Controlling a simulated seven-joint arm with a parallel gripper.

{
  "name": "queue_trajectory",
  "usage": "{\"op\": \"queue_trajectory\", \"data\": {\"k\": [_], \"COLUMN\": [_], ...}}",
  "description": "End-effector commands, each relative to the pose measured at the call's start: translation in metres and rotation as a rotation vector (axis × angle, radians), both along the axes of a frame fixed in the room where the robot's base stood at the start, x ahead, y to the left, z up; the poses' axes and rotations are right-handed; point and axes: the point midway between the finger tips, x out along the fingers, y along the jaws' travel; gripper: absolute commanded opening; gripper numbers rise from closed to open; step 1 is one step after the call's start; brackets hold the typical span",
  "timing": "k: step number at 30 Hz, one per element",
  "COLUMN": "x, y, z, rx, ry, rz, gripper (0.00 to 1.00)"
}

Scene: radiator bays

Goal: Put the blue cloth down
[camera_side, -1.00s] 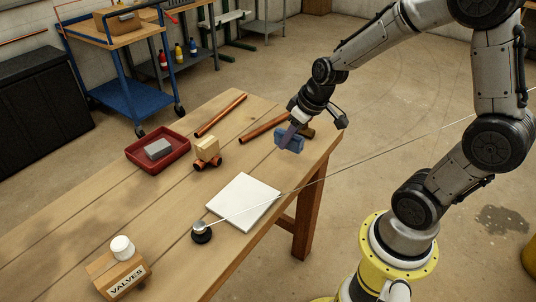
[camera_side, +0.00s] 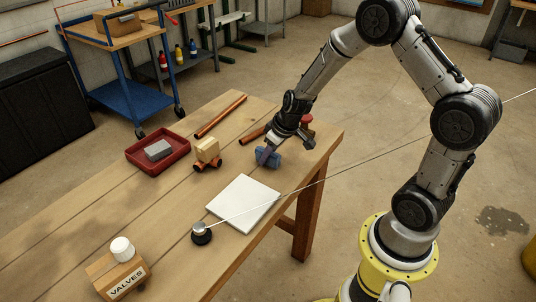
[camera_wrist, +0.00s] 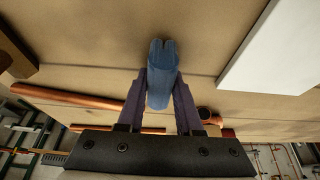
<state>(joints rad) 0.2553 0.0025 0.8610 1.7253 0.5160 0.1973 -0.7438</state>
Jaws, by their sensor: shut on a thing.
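The blue cloth (camera_side: 269,158) is a small folded bundle near the far right part of the wooden table. My gripper (camera_side: 266,153) is shut on it. In the wrist view the blue cloth (camera_wrist: 162,75) sits between the two purple fingers of my gripper (camera_wrist: 161,88). The cloth is close to the table top; I cannot tell whether it touches the wood.
A white square plate (camera_side: 243,203) lies just in front of the cloth. A wooden block on copper fittings (camera_side: 207,153) and a red tray (camera_side: 158,151) with a grey block stand to the left. Copper pipes (camera_side: 220,117) lie behind. Bare wood surrounds the cloth.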

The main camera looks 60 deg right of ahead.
Motion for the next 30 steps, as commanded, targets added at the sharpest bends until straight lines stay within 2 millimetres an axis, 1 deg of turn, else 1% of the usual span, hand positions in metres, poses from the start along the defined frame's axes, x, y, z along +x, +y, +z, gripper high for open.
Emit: {"op": "queue_trajectory", "data": {"k": [7, 11, 12, 16, 26, 28, 30], "x": [0.000, 0.000, 0.000, 0.000, 0.000, 0.000, -0.003], "y": [0.000, 0.000, 0.000, 0.000, 0.000, 0.000, 0.000], "z": [0.000, -0.003, -0.003, -0.003, -0.002, 0.002, 0.011], "rx": [-0.001, 0.000, 0.000, 0.000, 0.000, 0.000, -0.002], "ry": [-0.001, 0.000, -0.001, 0.000, 0.000, -0.002, -0.004], "rz": [0.000, 0.000, 0.001, 0.001, 0.000, 0.000, 0.001], "gripper": [0.00, 0.00, 0.42, 0.64, 0.64, 0.64, 0.64]}}
